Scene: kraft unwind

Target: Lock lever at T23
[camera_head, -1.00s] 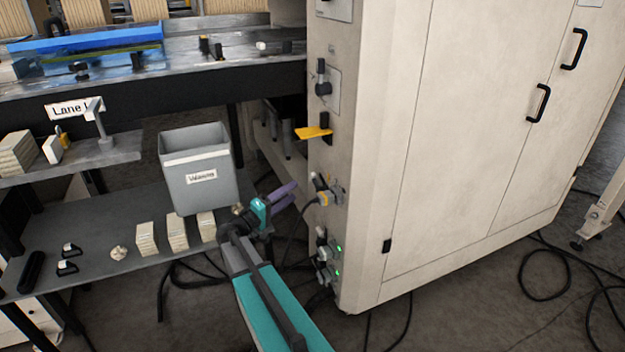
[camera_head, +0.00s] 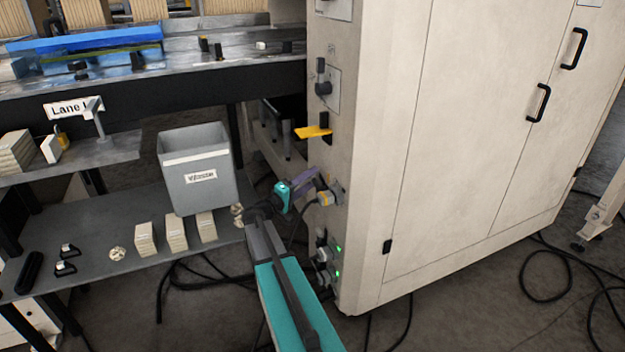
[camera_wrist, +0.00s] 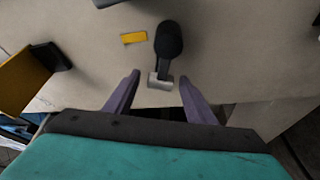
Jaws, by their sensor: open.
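In the wrist view, a lever with a rounded black grip (camera_wrist: 168,42) and a grey metal end (camera_wrist: 160,80) stands out from the pale cabinet face. My gripper (camera_wrist: 160,86) is open, with one purple finger to each side of the grey end's line. I cannot tell whether the lever lies between the fingers in depth. In the head view my gripper (camera_head: 318,177) is at the cabinet's narrow side, by a grey fitting with a yellow collar (camera_head: 327,197). My fingers hide most of the lever there. No T23 marking is readable.
A yellow handle (camera_head: 313,132) juts out above my gripper and shows at the left of the wrist view (camera_wrist: 22,82). Fittings with green lights (camera_head: 328,262) sit below. A grey waste bin (camera_head: 197,180) stands on the shelf to the left. Cables lie on the floor.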

